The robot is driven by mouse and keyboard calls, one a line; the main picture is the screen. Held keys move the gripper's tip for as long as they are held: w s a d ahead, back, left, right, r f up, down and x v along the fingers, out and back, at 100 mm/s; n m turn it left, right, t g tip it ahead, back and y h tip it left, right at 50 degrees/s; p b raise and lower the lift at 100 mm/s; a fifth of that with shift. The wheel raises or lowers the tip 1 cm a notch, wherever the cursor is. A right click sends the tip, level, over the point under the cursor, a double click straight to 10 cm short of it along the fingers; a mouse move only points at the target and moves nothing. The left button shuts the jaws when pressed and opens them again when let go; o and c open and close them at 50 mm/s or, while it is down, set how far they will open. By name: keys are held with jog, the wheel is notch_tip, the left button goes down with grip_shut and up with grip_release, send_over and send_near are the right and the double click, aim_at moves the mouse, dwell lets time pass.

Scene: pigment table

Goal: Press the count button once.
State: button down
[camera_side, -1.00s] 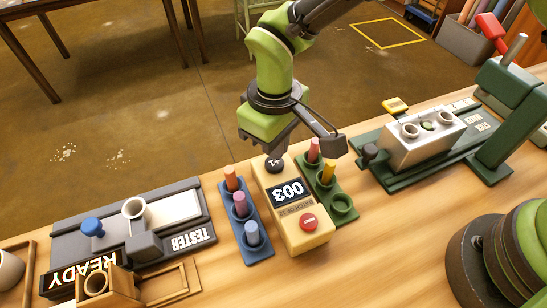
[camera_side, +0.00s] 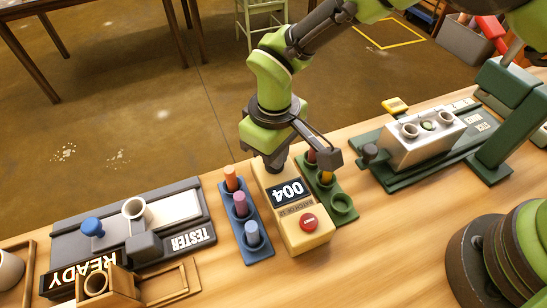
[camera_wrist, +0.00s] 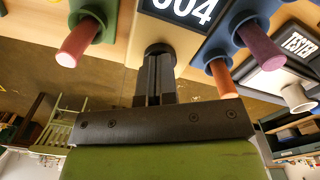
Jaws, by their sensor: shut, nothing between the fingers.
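The counter (camera_side: 318,232) is a cream box with a display (camera_side: 287,192) that reads 004 and a red button (camera_side: 308,221) at its near end. The dark count button at its far end is mostly hidden under my gripper (camera_side: 274,166). My gripper is shut and empty, pointing down with its tips at the count button. In the wrist view the shut fingers (camera_wrist: 158,56) meet the dark round button (camera_wrist: 160,48), and the display (camera_wrist: 182,8) shows partly at the top edge. I cannot tell how far the button is pushed in.
A blue rack (camera_side: 258,258) with several coloured sticks stands left of the counter, and a green rack (camera_side: 350,216) stands right. The grey tester (camera_side: 70,245) is further left. A green press with a metal block (camera_side: 425,146) is at the right.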

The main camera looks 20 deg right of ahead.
jog(key=shift+r, duration=2.8)
jog(key=shift+d+r, duration=0.1)
jog(key=shift+r, duration=0.05)
jog(key=s+d+r+m+t+y, duration=0.1)
jog(key=d+r+m, duration=0.1)
jog(key=d+r, duration=0.5)
jog(key=s+d+r+m+t+y, duration=0.1)
jog(key=d+r+m+t, duration=0.3)
jog(key=r, duration=0.6)
jog(key=s+d+r+m+t, duration=0.2)
jog(key=s+d+r+m, duration=0.2)
jog(key=s+d, duration=0.6)
jog(key=s, duration=0.4)
jog(key=shift+s+d, duration=0.35)
jog(key=shift+d, duration=0.05)
